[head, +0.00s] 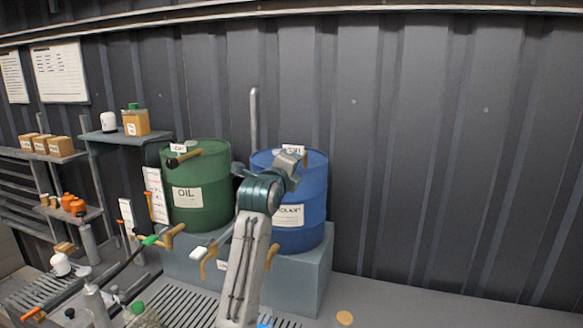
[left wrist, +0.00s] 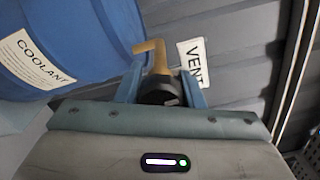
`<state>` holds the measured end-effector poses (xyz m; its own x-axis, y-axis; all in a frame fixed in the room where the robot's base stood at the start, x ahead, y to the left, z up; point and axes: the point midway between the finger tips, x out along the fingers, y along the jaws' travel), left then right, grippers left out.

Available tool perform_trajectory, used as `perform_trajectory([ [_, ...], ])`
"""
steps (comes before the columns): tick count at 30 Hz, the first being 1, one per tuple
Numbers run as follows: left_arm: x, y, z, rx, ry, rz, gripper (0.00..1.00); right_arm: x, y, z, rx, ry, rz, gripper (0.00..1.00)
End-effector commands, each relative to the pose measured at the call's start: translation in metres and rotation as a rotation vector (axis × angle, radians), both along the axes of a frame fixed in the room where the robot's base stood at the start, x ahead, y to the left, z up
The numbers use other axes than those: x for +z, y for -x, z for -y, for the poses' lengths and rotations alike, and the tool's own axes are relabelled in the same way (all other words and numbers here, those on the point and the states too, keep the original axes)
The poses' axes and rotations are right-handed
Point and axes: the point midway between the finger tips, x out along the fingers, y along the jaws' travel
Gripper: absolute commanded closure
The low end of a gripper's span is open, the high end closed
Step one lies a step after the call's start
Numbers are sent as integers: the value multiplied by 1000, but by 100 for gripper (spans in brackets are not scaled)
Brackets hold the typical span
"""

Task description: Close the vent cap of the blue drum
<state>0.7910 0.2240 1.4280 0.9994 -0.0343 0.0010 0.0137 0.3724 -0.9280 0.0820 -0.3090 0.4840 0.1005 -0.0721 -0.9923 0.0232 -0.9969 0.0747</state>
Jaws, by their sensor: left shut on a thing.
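The blue drum (head: 314,190) stands on a grey plinth, with a COOLANT label partly hidden behind my arm. It also shows in the left wrist view (left wrist: 95,30), tilted at upper left. My left gripper (head: 294,158) is at the drum's top. In the left wrist view my left gripper (left wrist: 160,84) has its two blue fingers on either side of the vent cap (left wrist: 156,93), a dark round body with a brass lever bent to the left, and is shut on it. A VENT tag (left wrist: 192,62) is beside it. My right gripper is not in view.
A green OIL drum (head: 205,190) stands left of the blue drum on the same plinth (head: 318,270). Brass taps (head: 170,238) stick out in front. Shelves with boxes and bottles (head: 120,137) are at left. The ribbed wall (head: 440,150) at right is bare.

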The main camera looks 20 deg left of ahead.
Motion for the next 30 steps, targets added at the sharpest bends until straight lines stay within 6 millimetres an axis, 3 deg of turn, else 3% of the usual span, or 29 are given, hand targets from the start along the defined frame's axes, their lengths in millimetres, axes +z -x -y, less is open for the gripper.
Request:
perform_trajectory([
  [23,-2,0,0,0,-106,-1,89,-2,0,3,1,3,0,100],
  [24,-2,0,0,0,-106,-1,62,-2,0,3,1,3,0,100],
  [27,-2,0,0,1,-105,0,44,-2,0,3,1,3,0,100],
  [30,-2,0,0,0,-105,0,44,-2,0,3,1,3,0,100],
])
